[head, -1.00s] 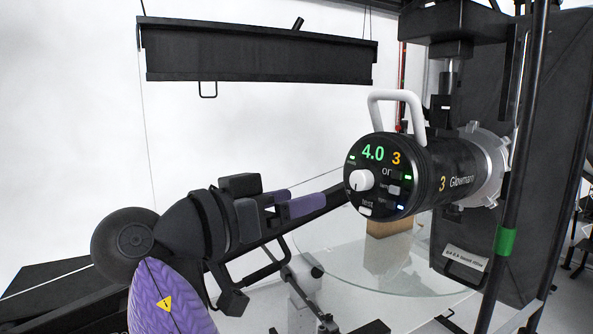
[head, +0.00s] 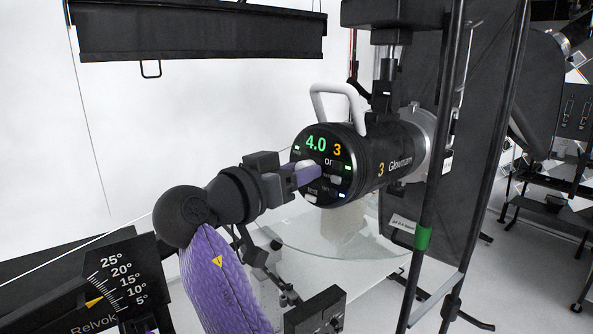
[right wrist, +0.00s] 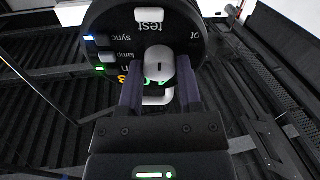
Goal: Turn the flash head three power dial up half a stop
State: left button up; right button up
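Flash head three (head: 375,158) is a black cylinder with a white handle, marked 3 and "Glowmann". Its round face reads 4.0 in green and 3 in yellow. The white power dial (right wrist: 160,66) shows in the right wrist view with a dark pointer mark; in the head view it is mostly hidden behind my fingers. My right gripper (head: 312,171) is at the face, its purple fingers pointing at the dial. In the right wrist view the gripper (right wrist: 160,88) is open, with one fingertip on each side of the dial. Contact cannot be told. My left gripper is out of view.
The white test button (head: 312,198) and lit sync, lamp and other controls lie close around the dial. A black upright pole (head: 436,170) with a green band stands to the right. A glass disc (head: 345,240) lies below. A black beam (head: 200,32) hangs upper left.

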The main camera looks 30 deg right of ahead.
grip_shut()
jog(key=m+b, duration=0.3)
jog(key=b, duration=0.1)
jog(key=shift+g+b, duration=0.3)
jog(key=o, duration=0.5)
grip_release()
jog(key=shift+a, duration=0.1)
jog(key=b+v, duration=0.3)
jog(key=v, duration=0.6)
jog(key=shift+a+b, duration=0.3)
jog(key=shift+a, duration=0.05)
